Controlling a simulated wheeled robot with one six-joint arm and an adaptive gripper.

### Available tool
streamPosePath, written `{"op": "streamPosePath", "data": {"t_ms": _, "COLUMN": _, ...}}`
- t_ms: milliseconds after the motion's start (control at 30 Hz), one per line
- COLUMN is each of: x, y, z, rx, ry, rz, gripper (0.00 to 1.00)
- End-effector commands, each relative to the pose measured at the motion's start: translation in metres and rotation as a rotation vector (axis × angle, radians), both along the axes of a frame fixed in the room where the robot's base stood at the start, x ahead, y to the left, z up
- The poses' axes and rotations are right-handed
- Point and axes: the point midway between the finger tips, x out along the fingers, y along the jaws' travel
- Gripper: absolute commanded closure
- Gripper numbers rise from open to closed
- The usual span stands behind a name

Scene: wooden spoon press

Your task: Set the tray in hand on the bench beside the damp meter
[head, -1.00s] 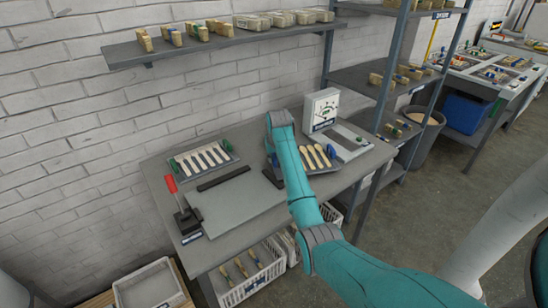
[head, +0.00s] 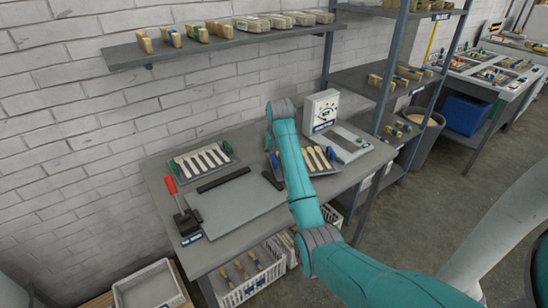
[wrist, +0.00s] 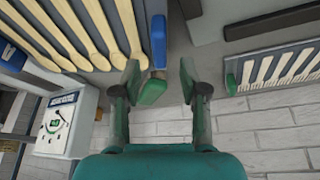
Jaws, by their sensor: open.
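The tray (head: 331,168) holds several pale wooden spoons (wrist: 97,30) and lies on the bench (head: 262,205), just left of the damp meter (head: 321,110). The white meter with its dial also shows in the wrist view (wrist: 58,122). My gripper (wrist: 160,82) is open, its two fingers apart near the tray's end. A blue piece (wrist: 158,42) and a green piece (wrist: 153,90) at that end lie in line with the gap between the fingers. Neither finger visibly grips them. In the head view my arm hides the fingers and part of the tray.
A wall shelf (head: 220,42) hangs above; a shelving post (head: 393,70) stands right.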

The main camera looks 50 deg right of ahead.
Motion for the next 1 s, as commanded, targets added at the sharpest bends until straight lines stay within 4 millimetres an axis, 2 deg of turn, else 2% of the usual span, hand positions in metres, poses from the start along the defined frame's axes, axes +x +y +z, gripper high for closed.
{"op": "streamPosePath", "data": {"t_ms": 33, "x": -0.003, "y": 0.002, "z": 0.011, "rx": -0.002, "ry": -0.002, "rz": 0.0, "gripper": 0.57}}
{"op": "streamPosePath", "data": {"t_ms": 200, "x": -0.011, "y": 0.01, "z": 0.039, "rx": -0.002, "ry": -0.002, "rz": 0.0, "gripper": 0.57}}
{"op": "streamPosePath", "data": {"t_ms": 400, "x": -0.018, "y": 0.016, "z": 0.058, "rx": -0.001, "ry": -0.001, "rz": 0.0, "gripper": 0.57}}
{"op": "streamPosePath", "data": {"t_ms": 1000, "x": -0.019, "y": 0.017, "z": 0.062, "rx": 0.001, "ry": 0.001, "rz": 0.0, "gripper": 0.57}}
